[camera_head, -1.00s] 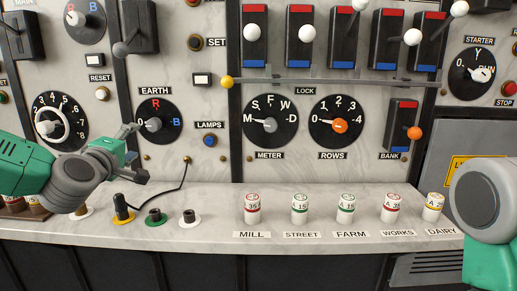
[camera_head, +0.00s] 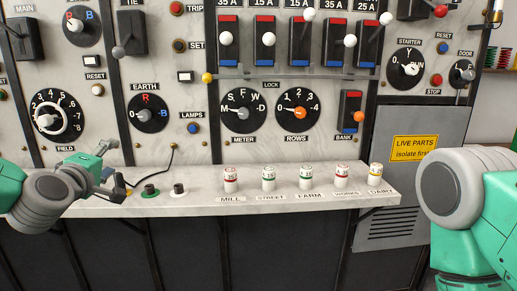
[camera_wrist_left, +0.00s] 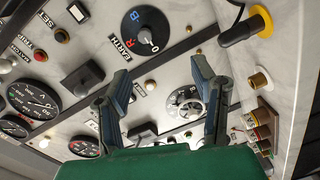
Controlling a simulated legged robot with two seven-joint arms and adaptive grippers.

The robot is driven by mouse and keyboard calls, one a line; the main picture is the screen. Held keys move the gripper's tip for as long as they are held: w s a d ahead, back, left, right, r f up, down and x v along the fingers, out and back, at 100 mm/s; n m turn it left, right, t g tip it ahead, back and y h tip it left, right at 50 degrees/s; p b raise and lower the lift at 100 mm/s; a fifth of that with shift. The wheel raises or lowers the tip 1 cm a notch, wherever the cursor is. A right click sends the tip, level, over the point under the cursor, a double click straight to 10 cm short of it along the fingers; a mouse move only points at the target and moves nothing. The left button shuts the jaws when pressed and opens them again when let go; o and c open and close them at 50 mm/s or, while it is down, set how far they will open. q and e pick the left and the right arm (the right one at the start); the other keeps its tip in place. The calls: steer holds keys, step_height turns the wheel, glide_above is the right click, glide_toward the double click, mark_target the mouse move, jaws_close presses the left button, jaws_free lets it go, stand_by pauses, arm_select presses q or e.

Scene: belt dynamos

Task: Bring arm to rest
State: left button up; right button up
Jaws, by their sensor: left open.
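My left gripper (camera_head: 112,168) is open and empty, in front of the panel below and left of the EARTH dial (camera_head: 147,113). In the left wrist view its two fingers (camera_wrist_left: 160,80) stand apart with nothing between them. The EARTH dial also shows there (camera_wrist_left: 146,36), beyond the fingers. My right arm (camera_head: 462,185) shows at the right edge of the head view; its gripper is out of view.
A ledge (camera_head: 215,205) below the panel bears several labelled fuses and sockets. A black plug with a cord sits at a yellow socket (camera_wrist_left: 262,20). Lever switches and dials cover the panel. A grey cabinet (camera_head: 400,215) with a yellow warning sign (camera_head: 415,148) stands right.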

arm_select(q)
steer(key=s+d+f+m+g+h, duration=0.1)
steer(key=s+d+f+m+g, duration=0.2)
steer(key=f, duration=0.6)
steer(key=s+d+f+m+g+h, duration=0.1)
steer(key=s+d+f+m+g, duration=0.1)
steer(key=s+f, duration=0.45)
steer(key=s+d+f+m+g+h, duration=0.1)
steer(key=s+d+f+m+g, duration=0.15)
steer(key=f, duration=0.85)
steer(key=s+f+m+g, duration=0.2)
steer(key=s+f, duration=0.3)
steer(key=s, duration=0.4)
steer(key=s+f+m+g+y, duration=0.1)
steer(key=s+f+m+g, duration=0.2)
steer(key=s, duration=0.7)
steer(key=s+f+m+g+y, duration=0.1)
steer(key=s+f+m+g, duration=0.2)
steer(key=s+f, duration=0.5)
steer(key=shift+s+a+g, duration=0.45)
steer(key=shift+s+g, duration=0.1)
steer(key=shift+s, duration=0.7)
